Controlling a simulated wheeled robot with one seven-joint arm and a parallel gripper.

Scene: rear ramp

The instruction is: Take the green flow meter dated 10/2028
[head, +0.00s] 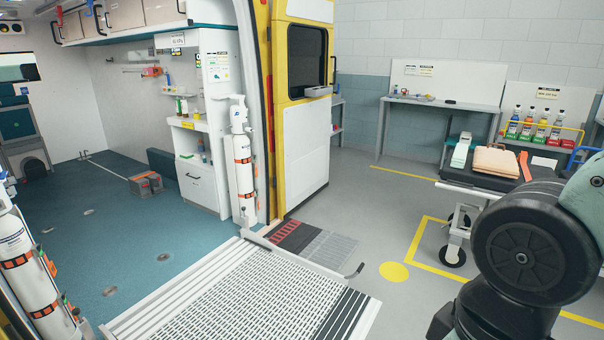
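Several small upright bottle-like units stand in a row on the bench at the back right. My gripper is out of view; only thick dark links of my arm show at the lower right, far in front of the row.
A stretcher (470,190) with a tan bag (496,162) stands before that bench. A metal ramp (235,300) lies in front, leading to the ambulance's blue-green floor (140,235). White cylinders stand upright at the left (25,265) and by the doorway (242,160). Grey floor (375,215) between ramp and stretcher is clear.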

